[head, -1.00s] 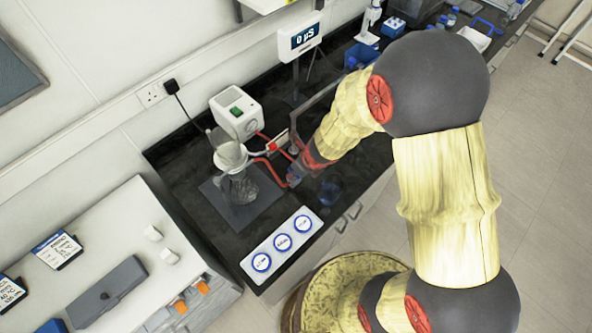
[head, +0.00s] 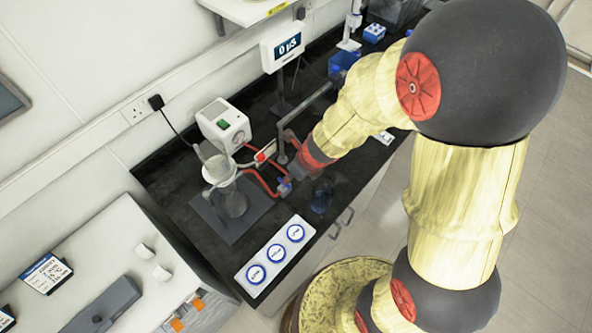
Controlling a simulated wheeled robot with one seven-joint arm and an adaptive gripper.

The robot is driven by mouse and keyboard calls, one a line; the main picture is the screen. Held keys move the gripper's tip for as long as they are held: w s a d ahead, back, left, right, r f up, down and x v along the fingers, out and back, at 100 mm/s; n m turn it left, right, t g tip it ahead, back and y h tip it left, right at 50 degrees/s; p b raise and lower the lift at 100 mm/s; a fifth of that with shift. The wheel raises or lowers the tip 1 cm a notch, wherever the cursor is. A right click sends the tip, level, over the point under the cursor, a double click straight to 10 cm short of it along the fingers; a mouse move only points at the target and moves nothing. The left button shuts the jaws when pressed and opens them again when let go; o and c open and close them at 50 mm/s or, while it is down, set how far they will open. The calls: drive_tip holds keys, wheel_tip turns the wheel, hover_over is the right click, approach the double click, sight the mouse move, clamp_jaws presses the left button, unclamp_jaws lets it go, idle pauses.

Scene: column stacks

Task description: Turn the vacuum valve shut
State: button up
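A small white fitting with a red part (head: 261,156) sits in the red tubing between the white pump box (head: 223,126) and the glass flask (head: 232,203). A small blue piece (head: 284,187) sits on the lower red tube, right of the flask. I cannot tell for certain which of these is the vacuum valve. My gripper (head: 291,181) is low over the black bench, close beside the blue piece. My wrist hides most of it. Its fingers are too small and dark to tell open from shut, or whether they touch the blue piece.
A grey bent rod stand (head: 283,135) rises close behind my wrist. A display on a post (head: 283,47) stands further back. A blue-tinted clear vessel (head: 322,196) stands right of my gripper.

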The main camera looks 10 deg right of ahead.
drive_tip(key=shift+v, duration=1.95)
drive_tip(key=s+a+r+n+g+b, duration=0.1)
drive_tip(key=s+n, duration=0.3)
drive_tip(key=n, duration=0.5)
drive_tip(key=s+a+r+n+g, duration=0.1)
drive_tip(key=s+n+g, duration=0.15)
drive_tip(key=n, duration=0.55)
drive_tip(key=s+d+r+n+t+h+b, duration=0.2)
drive_tip(key=s+d+r+n+t+b, duration=0.3)
drive_tip(key=s+d+r+n+b, duration=0.3)
drive_tip(key=d+n+b, duration=0.1)
drive_tip(key=n+b, duration=0.3)
drive_tip(key=shift+s+d+r+h, duration=0.15)
drive_tip(key=shift+s+r+h, duration=0.05)
drive_tip(key=shift+r+h, duration=0.15)
